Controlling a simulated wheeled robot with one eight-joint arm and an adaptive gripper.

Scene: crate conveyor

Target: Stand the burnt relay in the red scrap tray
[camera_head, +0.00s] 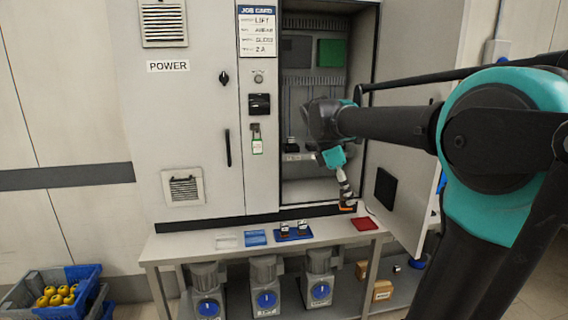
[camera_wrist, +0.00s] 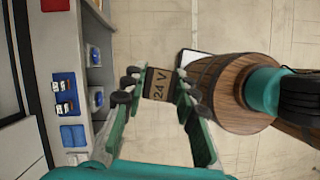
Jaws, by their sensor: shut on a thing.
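My gripper (camera_wrist: 158,90) is shut on a relay (camera_wrist: 158,84), a brown and dark block marked 24 V, with a finger on each side of it. In the head view my gripper (camera_head: 346,192) hangs in front of the open cabinet, above the right part of the bench, with the relay's orange-brown end (camera_head: 348,208) low between the fingers. The red scrap tray (camera_head: 363,223) lies flat at the right end of the bench, a little below and right of the gripper. The wrist view shows the tray (camera_wrist: 54,5) cut off at the upper left, apart from the relay.
A blue tray (camera_head: 293,237) with two relays stands left of the red tray, and a blue card (camera_head: 256,238) lies farther left. The open cabinet door (camera_head: 408,190) is close on the right. A brown, barrel-like shape (camera_wrist: 232,92) is right of the gripper.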

